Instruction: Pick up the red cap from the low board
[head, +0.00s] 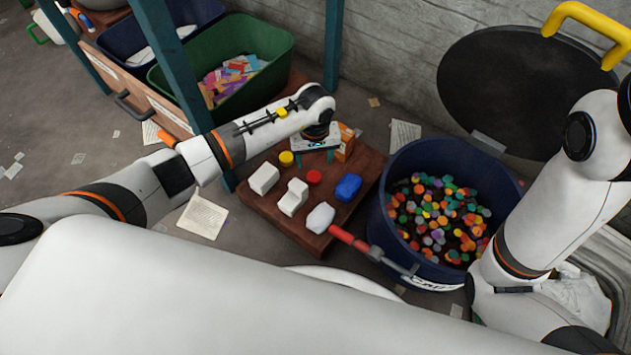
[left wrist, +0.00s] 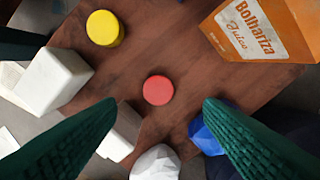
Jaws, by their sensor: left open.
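The red cap (head: 314,177) lies flat on the low brown board (head: 262,208), among white blocks and a blue crumpled piece. It also shows near the middle of the left wrist view (left wrist: 158,90). My left gripper (head: 316,154) is above the board, just behind the cap in the head view. In the left wrist view its two green fingers (left wrist: 159,106) are spread wide and empty, with the cap between and beyond their tips. The cap is unobstructed in both views. My right arm shows at the right of the head view, but its gripper is not visible.
Close to the cap are a yellow cap (head: 286,158), white blocks (head: 293,197), a blue crumpled piece (head: 348,187) and an orange juice carton (left wrist: 262,30). A blue bin (head: 385,225) of coloured caps stands right of the board. A red-handled tool (head: 350,239) lies between them.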

